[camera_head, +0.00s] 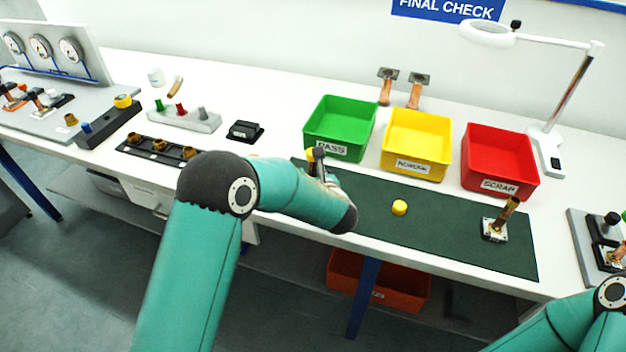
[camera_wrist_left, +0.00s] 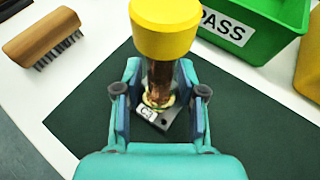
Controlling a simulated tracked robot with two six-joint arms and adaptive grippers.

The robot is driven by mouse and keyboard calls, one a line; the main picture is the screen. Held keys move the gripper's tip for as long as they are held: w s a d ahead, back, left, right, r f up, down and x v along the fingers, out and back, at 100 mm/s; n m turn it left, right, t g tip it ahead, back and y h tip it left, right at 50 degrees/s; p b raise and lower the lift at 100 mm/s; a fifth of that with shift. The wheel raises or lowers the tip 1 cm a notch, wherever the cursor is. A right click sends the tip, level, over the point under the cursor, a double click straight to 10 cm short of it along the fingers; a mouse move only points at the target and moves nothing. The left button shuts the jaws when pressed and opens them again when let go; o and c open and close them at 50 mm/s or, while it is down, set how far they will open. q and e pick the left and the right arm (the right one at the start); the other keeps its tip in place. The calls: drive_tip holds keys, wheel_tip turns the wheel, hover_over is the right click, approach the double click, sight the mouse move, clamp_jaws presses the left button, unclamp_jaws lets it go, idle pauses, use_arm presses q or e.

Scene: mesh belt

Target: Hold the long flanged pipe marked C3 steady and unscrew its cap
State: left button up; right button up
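The flanged copper pipe (camera_wrist_left: 160,80) stands upright on the dark green mat, with a yellow cap (camera_wrist_left: 166,28) on its top. Its square grey flange carries a white tag (camera_wrist_left: 147,112) that starts with C; the second character is hard to read. My left gripper (camera_wrist_left: 158,88) has its fingers on either side of the pipe below the cap, with gaps showing, so it is open around it. In the head view the capped top (camera_head: 318,153) shows just behind my left wrist. My right arm enters at the lower right; its gripper is out of frame.
A second yellow cap (camera_head: 399,208) lies on the mat (camera_head: 450,235). Another flanged pipe (camera_head: 505,215), uncapped, stands at the mat's right end. Green (camera_head: 340,128), yellow (camera_head: 417,143) and red (camera_head: 500,160) bins stand behind. A brush (camera_wrist_left: 42,37) lies left of the mat.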

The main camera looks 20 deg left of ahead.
use_arm(q)
clamp_jaws()
drive_tip(key=shift+r, duration=0.25)
wheel_tip(320, 180, up, 20)
drive_tip(key=shift+b, duration=0.45)
drive_tip(key=shift+f, duration=0.1)
drive_tip(key=shift+c, duration=1.6)
unclamp_jaws()
clamp_jaws()
drive_tip(key=shift+f, duration=0.1)
